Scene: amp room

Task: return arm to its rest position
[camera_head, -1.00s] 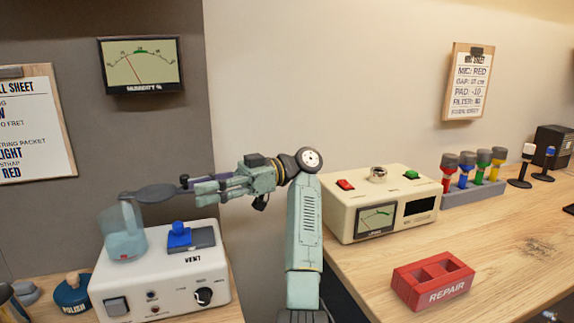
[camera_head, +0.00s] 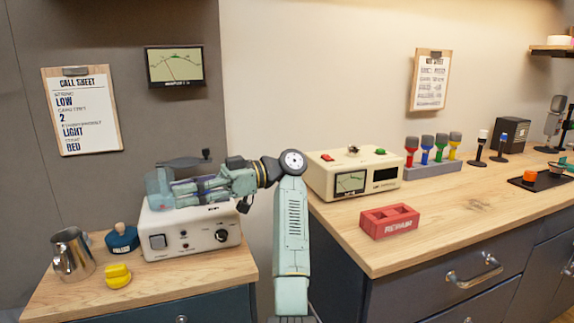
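My arm rises from the bottom centre, bends at its elbow and reaches left. My gripper (camera_head: 172,193) points left, low over the white box (camera_head: 190,237) on the left counter. It overlaps a pale blue, see-through container (camera_head: 158,186) at the box's left end. I cannot tell whether they touch. A dark, flat oval piece (camera_head: 182,162) shows just above the gripper; what supports it is unclear. The fingers are seen side-on and blend together, so their opening is unclear. The top of the white box is largely hidden.
A metal jug (camera_head: 72,254), yellow piece (camera_head: 117,276) and blue pot (camera_head: 122,240) stand left on the counter. Right of my arm are a cream meter box (camera_head: 352,174), a red REPAIR tray (camera_head: 390,222) and a rack of coloured pieces (camera_head: 434,170). Bare wood lies around the tray.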

